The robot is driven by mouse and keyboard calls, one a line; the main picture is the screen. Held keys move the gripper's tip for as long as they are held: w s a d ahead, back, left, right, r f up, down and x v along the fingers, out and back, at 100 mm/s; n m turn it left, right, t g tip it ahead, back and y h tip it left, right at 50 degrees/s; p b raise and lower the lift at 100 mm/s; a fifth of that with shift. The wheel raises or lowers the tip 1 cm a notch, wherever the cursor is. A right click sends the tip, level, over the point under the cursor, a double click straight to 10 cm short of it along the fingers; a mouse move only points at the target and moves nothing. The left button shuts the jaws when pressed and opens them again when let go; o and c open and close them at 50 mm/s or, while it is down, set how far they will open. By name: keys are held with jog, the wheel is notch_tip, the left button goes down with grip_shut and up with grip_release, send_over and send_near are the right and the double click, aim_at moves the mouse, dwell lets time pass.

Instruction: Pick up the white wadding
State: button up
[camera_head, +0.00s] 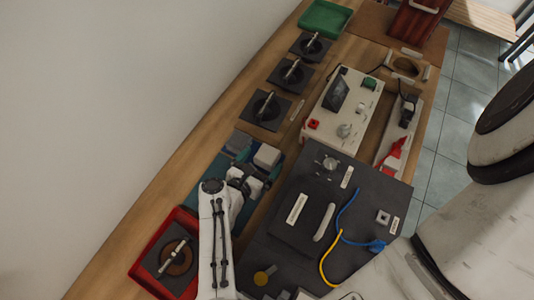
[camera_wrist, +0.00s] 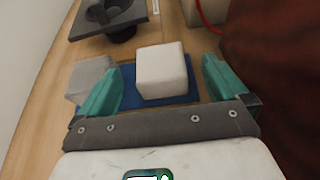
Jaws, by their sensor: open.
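The white wadding (camera_wrist: 163,66) looks like a pale, soft-edged block on a blue mat (camera_wrist: 184,99). In the head view the wadding (camera_head: 267,157) sits on the mat, just beyond the end of my arm. My gripper (camera_wrist: 163,80) is open, with its teal fingers to the left and right of the wadding in the wrist view. No finger clearly touches it. A similar grey block (camera_wrist: 88,74) lies to the left, partly behind the left finger; this grey block also shows in the head view (camera_head: 238,142). The fingertips are hard to make out in the head view.
A red tray (camera_head: 140,268) stands at lower left. A dark panel (camera_head: 310,165) with blue and yellow cables lies right of my arm. Several dark square holders (camera_head: 266,109) line the back of the wooden table, close to the wall. A green tray (camera_head: 325,18) is at the far end.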

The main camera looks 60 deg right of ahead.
aim_at(266, 156)
jog(key=p+x, duration=0.2)
jog(key=x, duration=0.2)
jog(key=shift+d, duration=0.15)
jog(key=shift+d+f, duration=0.25)
jog(key=shift+d, duration=0.25)
jog(key=shift+c, duration=0.4)
jog(key=c, duration=1)
jog(key=shift+o, duration=0.2)
jog(key=shift+r, duration=0.1)
